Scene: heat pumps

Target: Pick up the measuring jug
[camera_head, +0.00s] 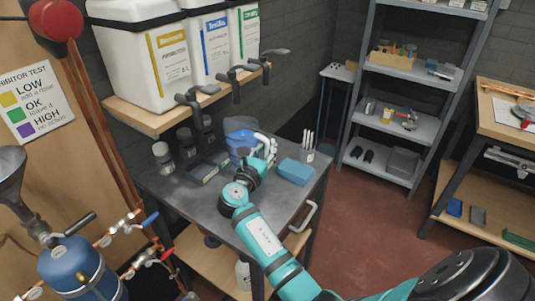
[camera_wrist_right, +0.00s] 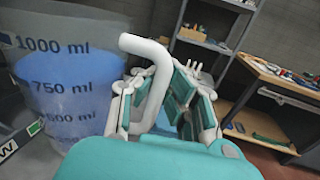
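The measuring jug (camera_head: 240,143) is blue with a pale handle and stands on the dark metal table, partly hidden behind my right gripper. In the right wrist view the translucent jug (camera_wrist_right: 72,85) fills the left side, with markings such as 750 ml and 1000 ml. Its white handle (camera_wrist_right: 158,75) passes between the fingers of my right gripper (camera_wrist_right: 160,95). The fingers are apart, with a gap between the handle and the right finger. My right gripper (camera_head: 264,153) also shows at the jug's right side in the head view. My left gripper is out of view.
A blue box (camera_head: 294,171) and a cup of white sticks (camera_head: 307,148) stand right of the jug. White containers (camera_head: 150,60) with taps overhang the table's back.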

